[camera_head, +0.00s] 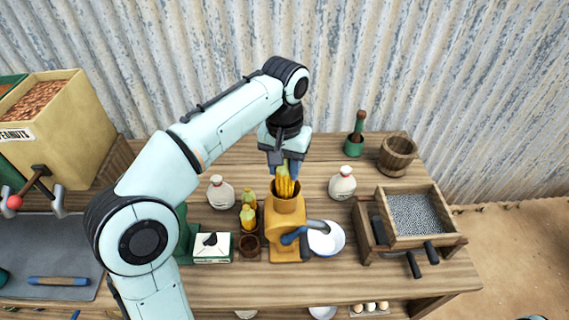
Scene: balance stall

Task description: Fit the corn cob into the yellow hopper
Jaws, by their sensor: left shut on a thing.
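The yellow hopper (286,205) is the round, orange-yellow mouth on top of a hand mill with a blue and grey crank, near the middle of the table. My left gripper (285,171) points down right above it and is shut on the corn cob (285,186). The yellow cob is close to upright, and its lower end is at or inside the hopper's mouth. I cannot tell how deep it sits, because the rim hides its lower part. My right gripper is not in view.
White bottles (221,191) and (342,183) stand left and right of the mill. A white bowl (327,240) sits beside it. More corn (248,219) stands in a brown cup at left. A gravel tray (415,215) and wooden bucket (396,155) are at right.

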